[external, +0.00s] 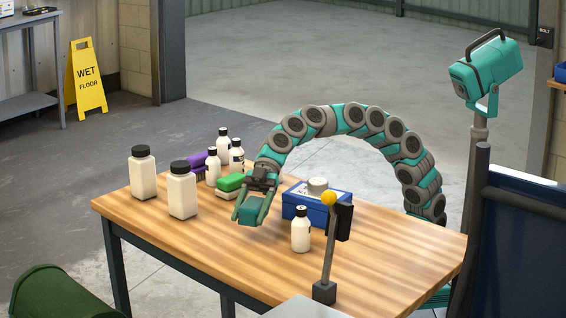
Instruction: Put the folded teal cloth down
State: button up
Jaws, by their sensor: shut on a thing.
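My gripper (250,212) reaches down over the left-middle part of the wooden table (375,260). It is shut on the folded teal cloth (254,216), a small block shape between the two fingers. The fingers partly hide the cloth. The cloth is at or just above the tabletop; I cannot tell whether it touches the wood.
Several white bottles (182,192) and a purple item (189,167) stand left and behind. A blue box (302,208), a small bottle (301,232) and a yellow-topped post (325,270) stand right. The front-left tabletop is clear.

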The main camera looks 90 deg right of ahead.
aim_at(250, 226)
jog(key=shift+f, duration=1.95)
jog(key=shift+f, duration=0.2)
jog(key=o, duration=1.3)
jog(key=shift+r, duration=0.1)
jog(key=shift+r, duration=0.2)
jog(key=b+v, duration=0.1)
jog(key=v, duration=1.1)
